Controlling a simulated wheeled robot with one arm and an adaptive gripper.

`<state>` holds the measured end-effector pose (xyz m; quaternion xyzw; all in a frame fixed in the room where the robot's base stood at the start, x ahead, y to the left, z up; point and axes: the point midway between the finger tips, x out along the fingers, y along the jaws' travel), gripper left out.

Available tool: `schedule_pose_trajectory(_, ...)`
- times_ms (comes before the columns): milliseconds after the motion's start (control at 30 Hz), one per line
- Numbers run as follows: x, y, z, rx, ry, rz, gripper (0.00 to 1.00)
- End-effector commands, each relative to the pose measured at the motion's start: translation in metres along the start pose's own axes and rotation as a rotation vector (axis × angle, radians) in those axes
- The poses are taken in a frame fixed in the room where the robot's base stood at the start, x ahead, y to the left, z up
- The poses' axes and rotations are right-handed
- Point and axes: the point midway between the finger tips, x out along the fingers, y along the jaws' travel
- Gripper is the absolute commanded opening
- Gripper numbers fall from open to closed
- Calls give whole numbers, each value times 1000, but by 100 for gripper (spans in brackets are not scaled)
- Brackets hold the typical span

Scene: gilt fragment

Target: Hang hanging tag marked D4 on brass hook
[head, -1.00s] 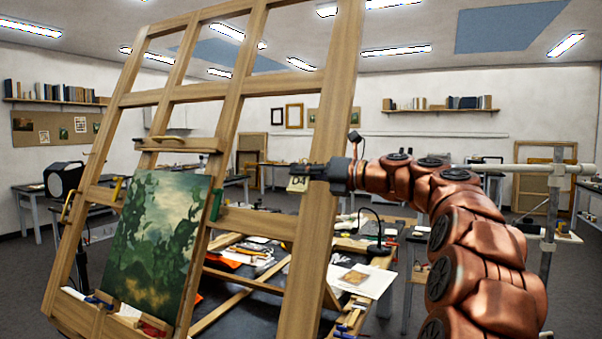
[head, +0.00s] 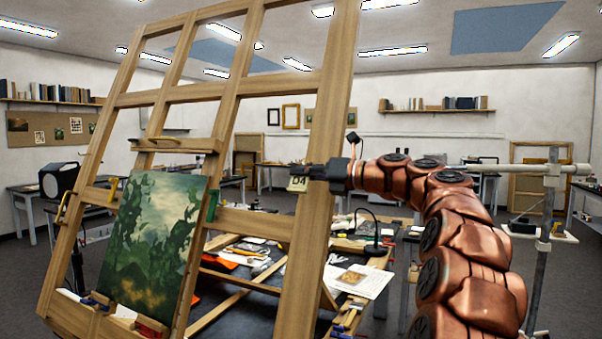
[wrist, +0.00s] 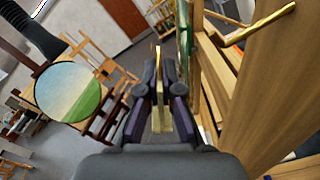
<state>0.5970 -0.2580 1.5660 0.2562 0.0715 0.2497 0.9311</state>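My gripper (head: 298,172) is shut on the pale yellow hanging tag marked D4 (head: 298,184), which hangs below the fingertips in front of the easel's right upright. In the wrist view the tag (wrist: 158,92) shows nearly edge-on between the dark fingers of my gripper (wrist: 160,80). The brass hook (wrist: 258,26) sticks out from a wooden upright at the upper right of the wrist view. It is to the right of the fingers and apart from the tag. I cannot make out this hook for certain in the head view.
The large wooden easel (head: 318,225) stands close to my gripper and holds a green landscape painting (head: 150,245). A cluttered dark table (head: 250,305) lies behind it. In the wrist view a round landscape painting (wrist: 68,92) is at the left.

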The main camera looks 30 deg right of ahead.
Motion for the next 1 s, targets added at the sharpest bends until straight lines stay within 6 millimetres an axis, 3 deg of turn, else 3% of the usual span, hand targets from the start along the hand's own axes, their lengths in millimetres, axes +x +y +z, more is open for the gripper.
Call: schedule_pose_trajectory(1000,0,-18,10,-1,-1,-1,0)
